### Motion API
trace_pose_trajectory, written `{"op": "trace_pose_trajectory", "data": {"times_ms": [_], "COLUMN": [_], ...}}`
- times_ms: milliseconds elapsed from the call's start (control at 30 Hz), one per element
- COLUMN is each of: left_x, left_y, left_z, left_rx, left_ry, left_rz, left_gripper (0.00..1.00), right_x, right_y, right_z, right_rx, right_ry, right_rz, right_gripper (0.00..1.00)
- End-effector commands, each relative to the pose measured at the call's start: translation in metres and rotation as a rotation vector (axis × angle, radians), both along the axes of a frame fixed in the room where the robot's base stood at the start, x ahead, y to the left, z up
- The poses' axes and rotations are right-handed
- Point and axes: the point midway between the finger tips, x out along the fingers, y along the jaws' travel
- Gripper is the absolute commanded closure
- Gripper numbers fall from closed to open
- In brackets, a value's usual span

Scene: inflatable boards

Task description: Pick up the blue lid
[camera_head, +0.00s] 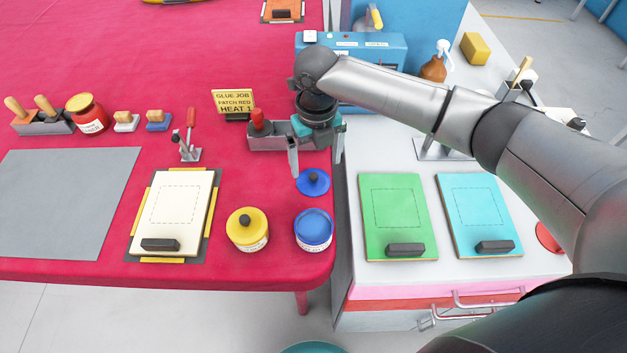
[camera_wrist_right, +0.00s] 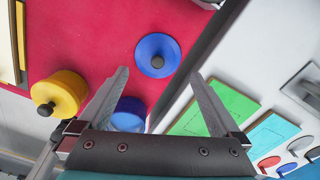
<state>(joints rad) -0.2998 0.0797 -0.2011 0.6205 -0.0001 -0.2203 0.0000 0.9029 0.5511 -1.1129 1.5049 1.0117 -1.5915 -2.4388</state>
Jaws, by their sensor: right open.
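The blue lid (camera_head: 313,182) is a flat disc with a dark knob and lies on the red table, near its right edge. It also shows in the right wrist view (camera_wrist_right: 158,56), beyond the fingertips. The open blue jar (camera_head: 313,230) stands on the table just in front of the lid; in the right wrist view it is partly hidden by a finger. My right gripper (camera_head: 316,168) is open, with its fingers pointing down above the lid, and nothing is between them. It fills the lower part of the right wrist view (camera_wrist_right: 163,74). My left gripper is not in view.
A yellow jar with its lid on (camera_head: 247,230) stands left of the blue jar. A grey holder with a red-handled tool (camera_head: 268,137) is behind the lid. The white counter (camera_head: 349,279) with green (camera_head: 396,200) and cyan (camera_head: 480,205) boards is to the right, past a gap.

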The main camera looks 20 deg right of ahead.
Motion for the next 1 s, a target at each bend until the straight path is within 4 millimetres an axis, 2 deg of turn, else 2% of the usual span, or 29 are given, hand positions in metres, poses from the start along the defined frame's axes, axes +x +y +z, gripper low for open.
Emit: {"op": "trace_pose_trajectory", "data": {"times_ms": [300,433,633,1000], "left_x": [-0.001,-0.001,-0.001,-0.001], "left_y": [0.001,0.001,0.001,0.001], "left_z": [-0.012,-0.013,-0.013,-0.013], "left_rx": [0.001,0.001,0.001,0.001], "left_ry": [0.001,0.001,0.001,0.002], "left_rz": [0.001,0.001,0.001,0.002], "left_gripper": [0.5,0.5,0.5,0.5], "right_x": [0.003,0.003,0.003,0.003], "right_y": [0.004,0.004,0.004,0.004], "right_z": [-0.044,-0.051,-0.051,-0.051], "right_rx": [-0.001,-0.001,-0.001,-0.001], "right_ry": [0.003,0.001,0.0,0.001], "right_rz": [-0.001,0.0,0.0,0.0], "right_gripper": [0.0,0.0,0.0,0.41]}}
